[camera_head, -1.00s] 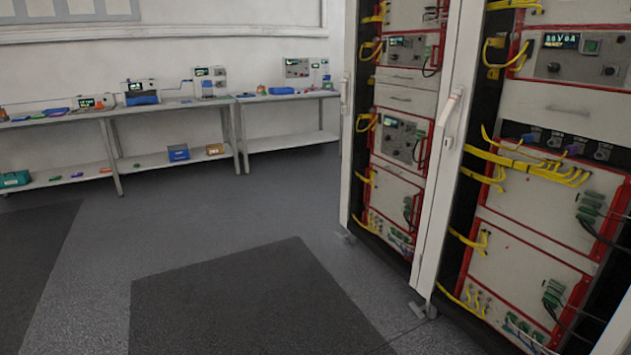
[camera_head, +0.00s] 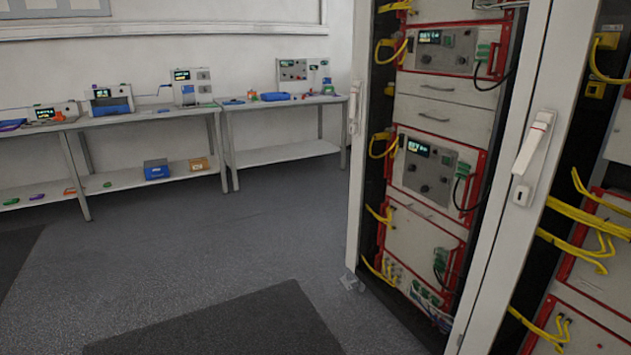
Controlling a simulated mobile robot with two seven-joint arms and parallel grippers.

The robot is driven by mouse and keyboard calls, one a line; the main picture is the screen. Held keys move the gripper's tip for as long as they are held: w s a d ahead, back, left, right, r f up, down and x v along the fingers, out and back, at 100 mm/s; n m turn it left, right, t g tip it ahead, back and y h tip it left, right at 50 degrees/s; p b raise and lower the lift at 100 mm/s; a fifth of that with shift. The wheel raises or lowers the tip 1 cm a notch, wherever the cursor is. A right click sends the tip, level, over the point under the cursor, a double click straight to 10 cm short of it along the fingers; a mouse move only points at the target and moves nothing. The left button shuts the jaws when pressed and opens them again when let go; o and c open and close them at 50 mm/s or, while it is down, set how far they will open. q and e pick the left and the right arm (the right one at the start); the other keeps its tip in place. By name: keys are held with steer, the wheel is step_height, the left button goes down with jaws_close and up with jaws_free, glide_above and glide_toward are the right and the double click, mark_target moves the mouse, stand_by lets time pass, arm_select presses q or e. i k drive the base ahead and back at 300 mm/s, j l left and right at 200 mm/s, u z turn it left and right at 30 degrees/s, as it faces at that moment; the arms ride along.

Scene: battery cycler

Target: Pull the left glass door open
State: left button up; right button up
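The battery cycler cabinet fills the right side of the head view. A glass door (camera_head: 433,110) in a white frame covers the left bay, and it looks shut. A white handle (camera_head: 353,108) sits on the frame post at the far left edge. A larger white lever handle (camera_head: 532,143) with a red mark and a keyhole plate below sits on the nearer post, between the two bays. Instruments with red frames and yellow cables show behind the glass. The right bay (camera_head: 594,270) is cut off by the picture's right edge. Neither of my grippers is in view.
Two workbenches with shelves, the left bench (camera_head: 150,117) and the right bench (camera_head: 275,100), stand along the back wall with small devices on them. The grey floor (camera_head: 250,230) before the cabinet is clear. A dark mat (camera_head: 230,325) lies at the bottom.

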mark_target(539, 14)
steer(key=i, duration=1.65)
